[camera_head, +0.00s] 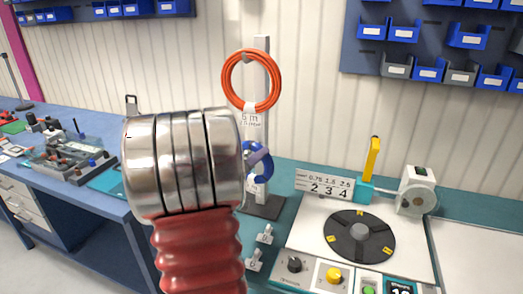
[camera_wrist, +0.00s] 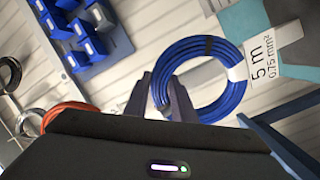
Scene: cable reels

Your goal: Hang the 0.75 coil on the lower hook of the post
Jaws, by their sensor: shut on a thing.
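The blue coil (camera_wrist: 232,95) carries a white tag (camera_wrist: 272,62) reading 5 m, 0.75 mm². My gripper (camera_wrist: 160,90) is shut on the coil's rim, at the left side of the ring in the wrist view. In the head view only a small part of the blue coil (camera_head: 263,167) shows, in front of the post's lower part. My arm hides the rest of it and most of my gripper. The grey post (camera_head: 262,43) stands on a dark base. An orange coil (camera_head: 229,82) hangs high on it. I cannot make out the lower hook.
The orange coil's tag (camera_head: 252,120) hangs below its ring. Right of the post are a numbered plate (camera_head: 324,184), a yellow lever (camera_head: 373,158), a dark turntable (camera_head: 342,222) and a white reel device (camera_head: 418,190). Small silver stands (camera_head: 265,236) sit in front of the post.

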